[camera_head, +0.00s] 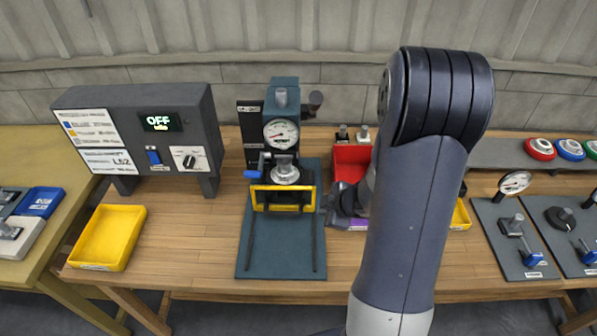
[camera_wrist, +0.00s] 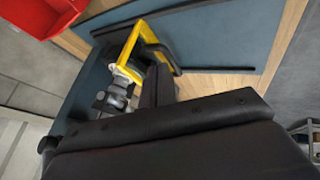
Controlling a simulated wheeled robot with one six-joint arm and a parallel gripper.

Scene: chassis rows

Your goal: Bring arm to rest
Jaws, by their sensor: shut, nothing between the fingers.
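My arm rises in front of the bench in the head view, bent at a dark elbow. My gripper (camera_head: 338,207) is partly hidden behind the arm, just right of the press fixture (camera_head: 284,140) and in front of a red bin (camera_head: 350,163). In the wrist view my gripper (camera_wrist: 158,82) is shut and empty, with its dark fingers close together. The yellow guard frame (camera_head: 283,197) of the fixture also shows beyond the fingers in the wrist view (camera_wrist: 130,45). I cannot tell whether the fingers touch it.
A yellow tray (camera_head: 108,238) lies at the bench's left, below a grey control box (camera_head: 140,130) reading OFF. Gauge and clamp plates (camera_head: 515,240) lie on the right. My arm hides part of the bench. Wood is bare between the yellow tray and the fixture.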

